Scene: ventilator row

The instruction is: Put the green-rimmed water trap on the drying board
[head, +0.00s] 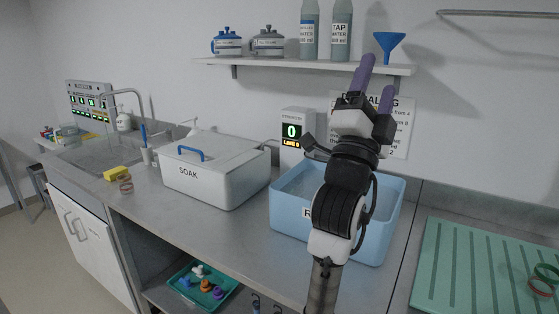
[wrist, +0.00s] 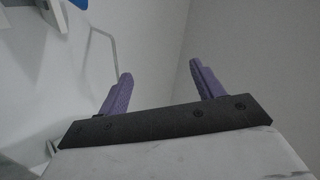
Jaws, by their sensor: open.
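My gripper (head: 377,74) is raised above the blue basin, in front of the wall sign, with its purple fingers pointing up. In the wrist view its fingers (wrist: 160,72) stand apart with nothing between them. The green drying board (head: 455,265) lies on the counter at the right, cut off by the picture edge. A green ring (head: 546,272) and a red ring (head: 541,287) show on its right part; I cannot tell whether either belongs to a water trap. I cannot make out a green-rimmed water trap for certain.
The lidded white SOAK box (head: 205,188) stands left of the blue basin (head: 285,217), which my arm partly hides. A small display (head: 291,131) stands behind them. A shelf (head: 290,64) holds bottles, pots and a funnel. A sponge (head: 117,174) lies near the sink.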

